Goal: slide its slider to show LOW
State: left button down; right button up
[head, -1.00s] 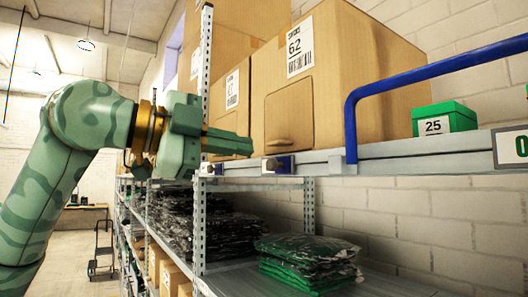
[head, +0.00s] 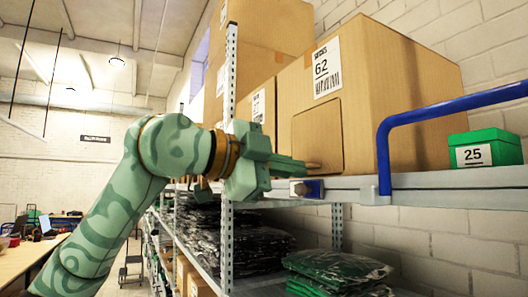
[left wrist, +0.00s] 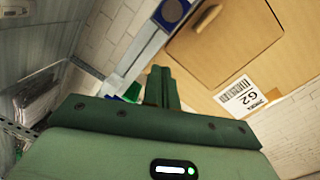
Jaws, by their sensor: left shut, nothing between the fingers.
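A small slider (head: 307,188) with a pale part and a blue part sits on the front of the grey shelf rail, below a brown carton marked 62 (head: 375,95). Its blue part with a round face also shows at the top of the left wrist view (left wrist: 173,10). No word on it can be read. My left gripper (head: 300,166) is shut and empty, its fingers in front of the carton's lower front and just above the slider in the head view. In the left wrist view the shut fingers (left wrist: 160,75) show beside the rail. My right gripper is out of view.
A blue rail bar (head: 450,108) rises from the shelf edge to the right. A green box marked 25 (head: 485,149) stands behind it. Bagged garments (head: 335,268) lie on the lower shelf. A perforated upright post (head: 230,75) stands behind the gripper.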

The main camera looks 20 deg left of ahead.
aim_at(318, 185)
pick_arm(q)
jog(key=w, duration=0.1)
jog(key=w+f+p, duration=0.1)
jog(key=w, duration=0.1)
jog(key=w+a+f+p, duration=0.1)
jog(key=shift+w, duration=0.35)
jog(key=shift+w+d, duration=0.1)
jog(key=w+a, duration=0.1)
jog(key=a, duration=0.1)
jog(key=w+a, duration=0.2)
jog(key=shift+w+a, duration=0.1)
jog(key=shift+a, duration=0.05)
